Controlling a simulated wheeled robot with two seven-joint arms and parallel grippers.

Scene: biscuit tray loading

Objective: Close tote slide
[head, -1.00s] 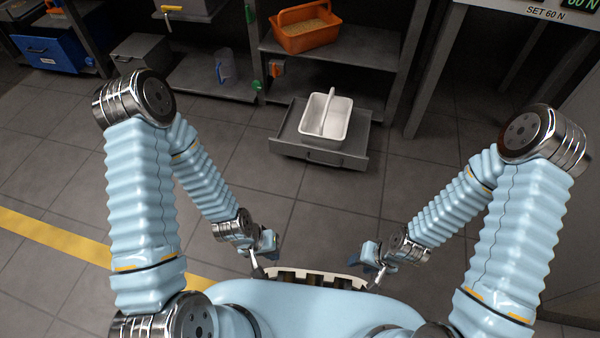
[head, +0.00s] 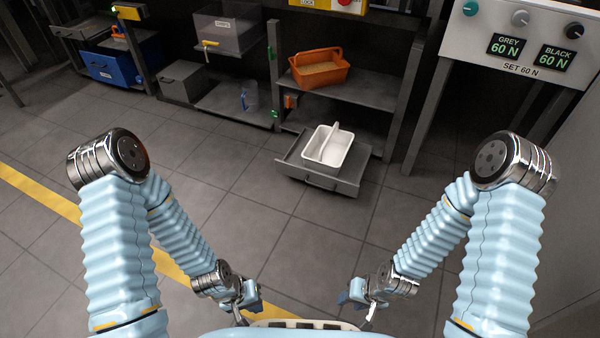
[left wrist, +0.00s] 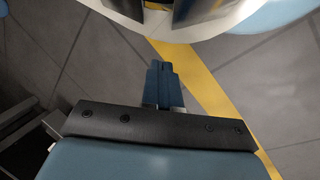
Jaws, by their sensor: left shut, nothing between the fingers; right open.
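The tote slide (head: 352,186) is a grey tray-like drawer pulled out from the bottom of the grey rack, low over the floor. A white tote (head: 345,165) with a raised centre handle sits upright on it. The slide's front panel has a dark handle (head: 321,181). My left gripper (head: 240,316) is close to my body, far from the slide. Its blue fingers (left wrist: 163,86) are shut and empty in the left wrist view. My right gripper (head: 367,314) is open and empty, also close to my body and apart from the slide.
An orange tote (head: 320,72) stands on the shelf above the slide. A grey bin (head: 228,32), a blue bin (head: 112,66) and a blue-handled jug (head: 250,97) are to the left. A control panel (head: 520,45) is at right. The tiled floor before the slide is clear.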

